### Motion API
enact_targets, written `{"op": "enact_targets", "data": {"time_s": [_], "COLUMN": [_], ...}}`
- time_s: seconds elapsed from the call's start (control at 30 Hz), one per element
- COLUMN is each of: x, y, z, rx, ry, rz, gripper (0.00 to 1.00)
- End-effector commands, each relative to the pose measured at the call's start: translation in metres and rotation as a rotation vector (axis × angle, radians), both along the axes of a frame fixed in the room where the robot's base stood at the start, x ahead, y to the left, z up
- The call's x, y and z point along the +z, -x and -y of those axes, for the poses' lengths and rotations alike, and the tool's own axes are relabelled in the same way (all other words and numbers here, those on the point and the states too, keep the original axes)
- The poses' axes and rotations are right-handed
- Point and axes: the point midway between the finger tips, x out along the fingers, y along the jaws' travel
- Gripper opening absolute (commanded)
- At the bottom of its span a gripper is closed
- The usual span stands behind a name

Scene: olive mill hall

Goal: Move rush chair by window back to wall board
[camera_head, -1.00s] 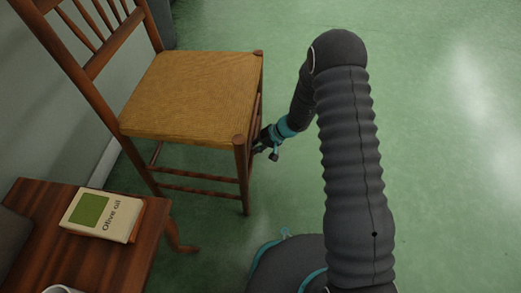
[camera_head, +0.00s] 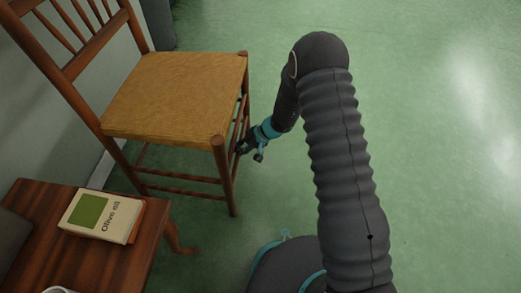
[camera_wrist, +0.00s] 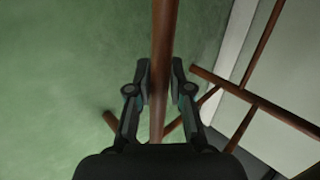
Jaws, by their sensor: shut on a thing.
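The rush chair (camera_head: 177,97) stands upright at the upper left in the head view, with a brown wooden frame and a tan seat. Its back is close to the pale wall. My gripper (camera_head: 243,147) is at the chair's right side, below the seat. In the wrist view my gripper (camera_wrist: 159,95) is shut on a brown wooden bar of the chair (camera_wrist: 163,45), with one finger on each side. Other legs and rungs of the chair show at the right there. A wall board (camera_wrist: 235,45) shows as a white strip along the foot of the wall.
A dark grey object (camera_head: 158,24) stands behind the chair. Green floor to the right is clear.

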Motion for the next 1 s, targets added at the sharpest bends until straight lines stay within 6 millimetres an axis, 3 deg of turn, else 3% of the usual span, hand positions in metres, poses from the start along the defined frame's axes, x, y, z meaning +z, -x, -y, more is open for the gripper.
{"op": "enact_targets", "data": {"time_s": [0.2, 0.67, 1.0], "x": [0.002, 0.002, 0.002], "y": [0.001, 0.001, 0.003], "z": [-0.011, -0.015, -0.032], "rx": [0.003, 0.004, 0.005], "ry": [-0.005, -0.005, -0.005], "rz": [0.001, 0.002, 0.002], "gripper": [0.00, 0.00, 0.00]}}
